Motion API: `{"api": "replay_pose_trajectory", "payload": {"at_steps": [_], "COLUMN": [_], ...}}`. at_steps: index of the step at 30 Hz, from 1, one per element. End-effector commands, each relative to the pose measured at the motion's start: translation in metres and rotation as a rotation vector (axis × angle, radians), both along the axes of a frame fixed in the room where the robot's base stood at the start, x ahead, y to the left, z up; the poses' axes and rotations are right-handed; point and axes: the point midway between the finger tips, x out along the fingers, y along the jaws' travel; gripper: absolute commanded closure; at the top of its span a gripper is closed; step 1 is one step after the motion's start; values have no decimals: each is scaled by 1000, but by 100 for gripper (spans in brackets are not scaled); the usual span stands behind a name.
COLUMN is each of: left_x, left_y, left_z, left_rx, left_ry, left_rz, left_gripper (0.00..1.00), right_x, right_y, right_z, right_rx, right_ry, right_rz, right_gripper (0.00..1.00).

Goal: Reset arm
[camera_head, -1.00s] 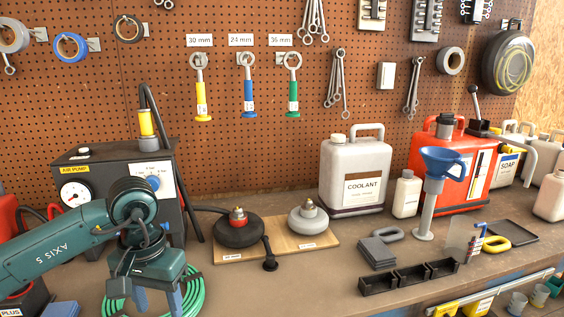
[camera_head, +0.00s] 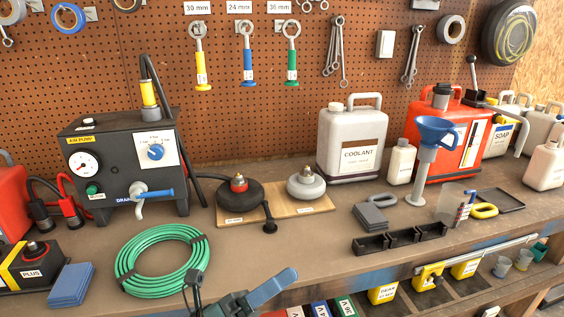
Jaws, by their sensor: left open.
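My left gripper (camera_head: 240,290) shows at the bottom edge of the head view, in front of the bench edge and just right of the coiled green hose (camera_head: 129,280). It is open, with nothing seen between its fingers. Most of its arm is below the picture. My right gripper is not in view.
The air pump (camera_head: 107,188) stands behind the hose, with blue pads (camera_head: 70,285) at left. A wooden board (camera_head: 287,214) carries two round-based fittings. The coolant jug (camera_head: 343,128), blue funnel (camera_head: 436,130) and black bins (camera_head: 399,240) are to the right. The bench middle is fairly clear.

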Motion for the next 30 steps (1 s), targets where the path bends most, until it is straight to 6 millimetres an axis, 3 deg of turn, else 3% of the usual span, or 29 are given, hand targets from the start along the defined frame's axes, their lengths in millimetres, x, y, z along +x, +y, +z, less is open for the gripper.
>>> {"api": "replay_pose_trajectory", "payload": {"at_steps": [1, 5, 9, 12, 15, 20, 30], "left_x": [9, 19, -12, -44, -72, -93, -94], "left_y": [15, 65, 107, 125, 134, 140, 140], "left_z": [-17, -88, -175, -219, -247, -265, -266], "left_rx": [-125, -489, -869, -1084, -1236, -1344, -1348], "left_ry": [253, 901, 1454, 1710, 1871, 1975, 1980], "left_rz": [58, 213, 380, 478, 552, 607, 609], "left_gripper": [50, 50, 50, 50, 50, 50, 50], "right_x": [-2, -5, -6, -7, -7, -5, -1], "right_y": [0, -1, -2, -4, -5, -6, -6], "right_z": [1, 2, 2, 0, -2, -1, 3], "right_rx": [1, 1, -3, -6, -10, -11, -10], "right_ry": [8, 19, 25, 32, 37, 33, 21], "right_rz": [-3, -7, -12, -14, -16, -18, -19], "right_gripper": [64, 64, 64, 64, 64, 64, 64]}}
